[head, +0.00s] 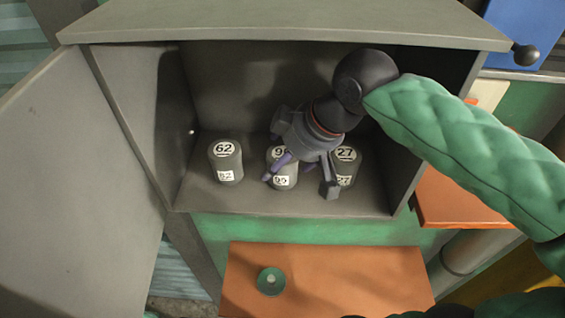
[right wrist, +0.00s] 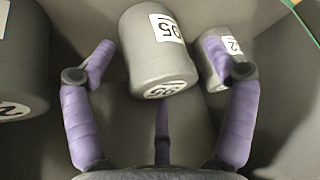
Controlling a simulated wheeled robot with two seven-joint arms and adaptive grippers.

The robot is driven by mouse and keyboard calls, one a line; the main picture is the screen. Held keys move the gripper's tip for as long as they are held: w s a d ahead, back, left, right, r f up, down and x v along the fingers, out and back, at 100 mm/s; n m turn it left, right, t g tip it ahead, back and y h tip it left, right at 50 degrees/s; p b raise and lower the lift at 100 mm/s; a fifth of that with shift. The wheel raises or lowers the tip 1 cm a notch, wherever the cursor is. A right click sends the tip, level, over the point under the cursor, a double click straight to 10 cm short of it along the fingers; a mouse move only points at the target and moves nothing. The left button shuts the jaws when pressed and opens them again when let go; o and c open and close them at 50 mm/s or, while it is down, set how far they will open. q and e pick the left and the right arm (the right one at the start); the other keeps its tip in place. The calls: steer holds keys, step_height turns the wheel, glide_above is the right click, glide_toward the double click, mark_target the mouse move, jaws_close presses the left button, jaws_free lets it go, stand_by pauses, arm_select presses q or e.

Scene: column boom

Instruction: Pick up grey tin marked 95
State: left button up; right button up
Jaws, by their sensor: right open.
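The grey tin marked 95 (head: 283,181) stands upright in the middle of a row of three tins in the open grey cabinet. It is partly hidden behind my right gripper in the head view. My right gripper (head: 299,184) is open, reaching in from above and in front. In the right wrist view the tin 95 (right wrist: 155,50) lies ahead, between the spread purple fingers (right wrist: 160,62) and a little beyond them. I see no finger closed on it. My left gripper is not in view.
Tin 62 (head: 226,162) stands left of tin 95, and tin 27 (head: 346,168) stands close on its right, partly behind my gripper. The cabinet door (head: 85,190) hangs open at left. Cabinet walls and roof (head: 290,22) enclose the tins. An orange surface (head: 340,275) lies below.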

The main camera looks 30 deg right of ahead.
steer(key=c, duration=1.4)
steer(key=shift+o, duration=0.2)
steer(key=shift+r, duration=0.1)
